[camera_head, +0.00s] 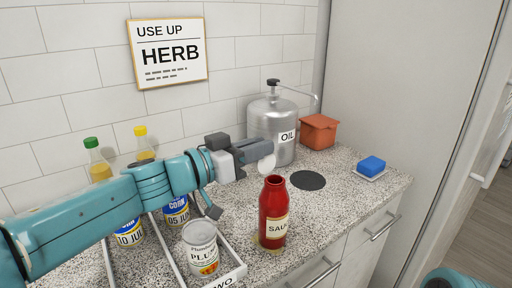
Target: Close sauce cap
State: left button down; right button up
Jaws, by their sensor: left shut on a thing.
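A red sauce bottle (272,206) stands upright on the speckled counter, its mouth open with no cap on it. My left gripper (256,152) is above and slightly left of the bottle mouth, apart from it. It is shut on a small white round cap (267,163), which shows at its fingertips. My right gripper is not in view; only a bit of my teal arm shows at the lower right edge.
A metal oil can (272,116) stands behind the gripper, with an orange box (318,131) beside it. A dark disc (307,180) and a blue sponge (371,165) lie right. A white tray (236,278) with cans is left of the bottle.

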pick_arm(q)
jog(key=shift+s+d+m, duration=0.15)
jog(key=shift+s+m, duration=0.05)
jog(key=shift+m, duration=0.2)
jog(key=shift+s+d+r+m+p, duration=0.2)
jog(key=shift+s+m+p, duration=0.1)
jog(key=shift+m, duration=0.3)
jog(key=shift+s+d+f+m, duration=0.1)
jog(key=shift+s+d+m, duration=0.2)
jog(key=shift+m, duration=0.5)
jog(key=m, duration=0.1)
jog(key=s+m, duration=0.1)
jog(key=shift+d+f+m, duration=0.15)
jog(key=shift+d+m, duration=0.25)
jog(key=shift+s+d+f+m+b, duration=0.25)
jog(key=shift+s+m+b, duration=0.2)
jog(key=shift+m, duration=0.45)
jog(key=m, duration=0.1)
jog(key=s+f+m+b, duration=0.1)
jog(key=m, duration=0.1)
jog(key=d+m+b, duration=0.1)
jog(key=shift+s+f+m, duration=0.2)
jog(key=shift+f+m, duration=0.05)
jog(key=shift+m, duration=0.05)
jog(key=m+b, duration=0.1)
jog(key=f+m+b, duration=0.1)
jog(key=m, duration=0.1)
jog(key=s+d+f+m+b, duration=0.1)
jog(key=m+b, duration=0.1)
